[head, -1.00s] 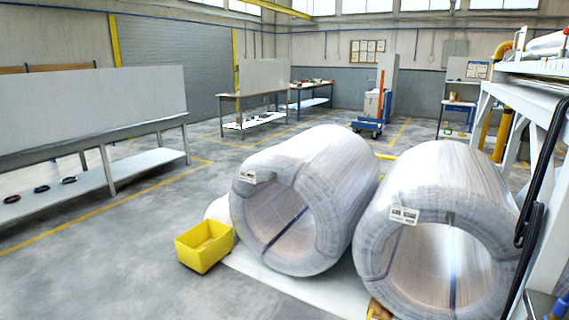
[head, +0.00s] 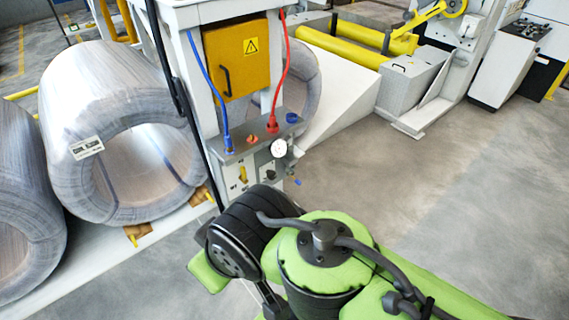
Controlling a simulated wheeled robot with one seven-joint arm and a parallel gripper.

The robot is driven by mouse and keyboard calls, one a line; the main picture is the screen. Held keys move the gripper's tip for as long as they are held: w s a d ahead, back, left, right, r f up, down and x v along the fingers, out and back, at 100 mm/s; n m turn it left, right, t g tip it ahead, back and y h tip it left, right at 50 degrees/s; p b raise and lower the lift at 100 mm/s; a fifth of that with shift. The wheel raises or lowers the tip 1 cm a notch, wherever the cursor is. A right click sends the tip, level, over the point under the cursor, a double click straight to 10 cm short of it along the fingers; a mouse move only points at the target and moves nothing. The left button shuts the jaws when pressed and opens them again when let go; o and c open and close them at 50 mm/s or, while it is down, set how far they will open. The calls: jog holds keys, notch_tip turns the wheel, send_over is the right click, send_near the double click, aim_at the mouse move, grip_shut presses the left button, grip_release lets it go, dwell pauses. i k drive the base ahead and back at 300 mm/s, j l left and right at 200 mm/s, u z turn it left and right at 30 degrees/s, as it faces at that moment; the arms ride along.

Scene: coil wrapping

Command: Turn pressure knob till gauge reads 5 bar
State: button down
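A small round white gauge (head: 279,147) sits on the grey panel at the foot of the white machine post, in the middle of the head view. Its needle and numbers are too small to read. Small blue and dark fittings show below and right of the gauge; I cannot tell which part is the pressure knob. My green and black arm fills the lower middle, below the panel. My gripper is not visible.
A yellow cabinet (head: 236,58) hangs above the panel, with a blue hose (head: 209,80) and a red hose (head: 283,65) running down. Wrapped coils (head: 120,130) lie left. A grey control box (head: 408,82) stands right. The floor (head: 430,180) at right is clear.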

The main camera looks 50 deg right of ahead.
aim_at(271, 175)
jog(key=z, duration=1.45)
